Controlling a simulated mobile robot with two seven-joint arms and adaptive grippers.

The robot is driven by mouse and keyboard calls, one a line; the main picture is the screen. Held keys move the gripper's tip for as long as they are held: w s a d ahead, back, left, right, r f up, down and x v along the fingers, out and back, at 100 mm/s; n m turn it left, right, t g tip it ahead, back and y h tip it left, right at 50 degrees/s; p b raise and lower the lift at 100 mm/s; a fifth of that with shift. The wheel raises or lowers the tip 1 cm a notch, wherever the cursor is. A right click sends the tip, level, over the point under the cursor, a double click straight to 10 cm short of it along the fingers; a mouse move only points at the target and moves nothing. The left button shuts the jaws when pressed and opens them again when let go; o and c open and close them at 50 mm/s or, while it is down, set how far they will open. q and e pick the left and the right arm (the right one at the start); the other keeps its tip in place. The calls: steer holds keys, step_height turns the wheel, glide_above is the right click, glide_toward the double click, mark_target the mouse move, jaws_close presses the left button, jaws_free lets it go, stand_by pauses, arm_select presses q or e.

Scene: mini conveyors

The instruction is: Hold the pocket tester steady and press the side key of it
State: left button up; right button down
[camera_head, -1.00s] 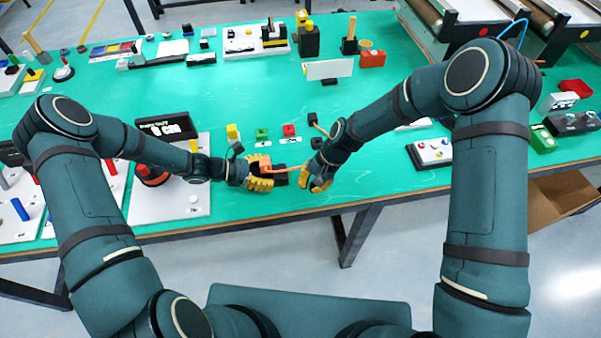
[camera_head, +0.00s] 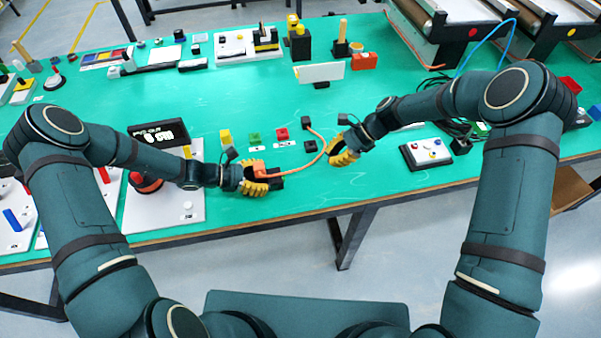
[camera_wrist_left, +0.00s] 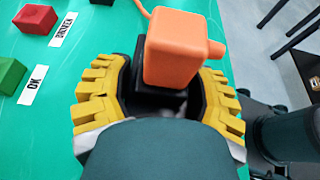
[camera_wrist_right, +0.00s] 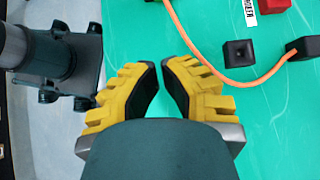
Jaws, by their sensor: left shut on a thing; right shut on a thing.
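The pocket tester, an orange block on a black lower part (camera_wrist_left: 175,50), sits between the yellow fingers of my left gripper (camera_head: 262,183), over the table's front part. In the left wrist view a small orange nub (camera_wrist_left: 216,49) sticks out of its right side; I cannot tell whether this is the side key. An orange cord (camera_head: 322,152) runs from the tester in a curve to a small black plug (camera_head: 306,121). My right gripper (camera_head: 340,152) is apart from the tester, up and to its right.
Yellow (camera_head: 225,137), green (camera_head: 254,138) and red (camera_head: 281,134) blocks stand behind the tester. A black socket block (camera_wrist_right: 238,53) lies near the cord.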

mark_target(287, 183)
arm_select(q)
steer(key=shift+s+a+f, duration=0.1)
steer(key=shift+s+f, duration=0.05)
steer(key=shift+f, duration=0.1)
arm_select(e)
steer(key=x, duration=1)
steer(key=shift+s, duration=0.1)
steer(key=a, duration=0.1)
steer(key=s+a, duration=0.1)
steer(key=a, duration=0.1)
steer(key=shift+a, duration=0.45)
